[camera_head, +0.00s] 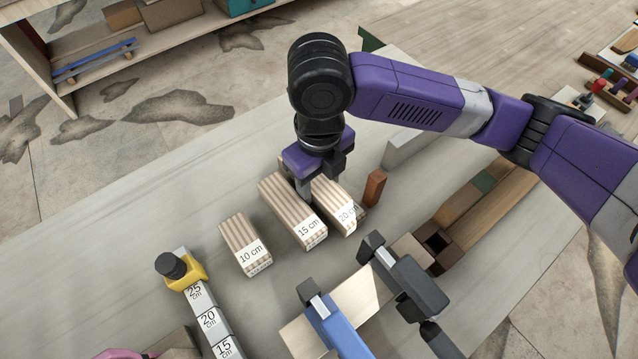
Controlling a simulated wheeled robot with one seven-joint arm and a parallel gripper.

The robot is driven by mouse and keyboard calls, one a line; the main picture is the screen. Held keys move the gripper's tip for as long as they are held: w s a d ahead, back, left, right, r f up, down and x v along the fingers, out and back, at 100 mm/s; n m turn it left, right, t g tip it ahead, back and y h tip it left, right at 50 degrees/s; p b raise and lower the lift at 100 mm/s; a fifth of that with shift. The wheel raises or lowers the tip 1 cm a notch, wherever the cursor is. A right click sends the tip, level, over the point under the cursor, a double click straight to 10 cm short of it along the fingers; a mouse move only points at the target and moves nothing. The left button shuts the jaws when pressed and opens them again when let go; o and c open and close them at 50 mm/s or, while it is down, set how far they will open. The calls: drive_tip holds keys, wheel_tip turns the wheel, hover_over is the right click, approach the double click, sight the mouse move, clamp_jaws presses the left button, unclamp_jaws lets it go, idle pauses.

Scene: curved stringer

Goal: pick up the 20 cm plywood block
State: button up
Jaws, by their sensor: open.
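The 20 cm plywood block (347,214) lies on the workbench, a striped layered block with a white end label reading 20 cm. It is the rightmost of three labelled plywood blocks. My gripper (308,185) points down at the far part of this block, open, with one finger showing between it and the 15 cm block (293,212). The other finger is mostly hidden behind the wrist, and I cannot tell whether the fingers touch the block. The 10 cm block (244,243) lies further left.
A small reddish-brown block (374,188) stands close right of the 20 cm block. A yellow-and-black stop (182,268) sits on a labelled scale strip (209,321) at the front left. Clamps (405,283) stand at the front. The workbench (150,240) is clear at left.

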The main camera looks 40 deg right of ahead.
drive_tip(key=shift+f, duration=0.2)
clamp_jaws()
drive_tip(key=shift+r, duration=0.15)
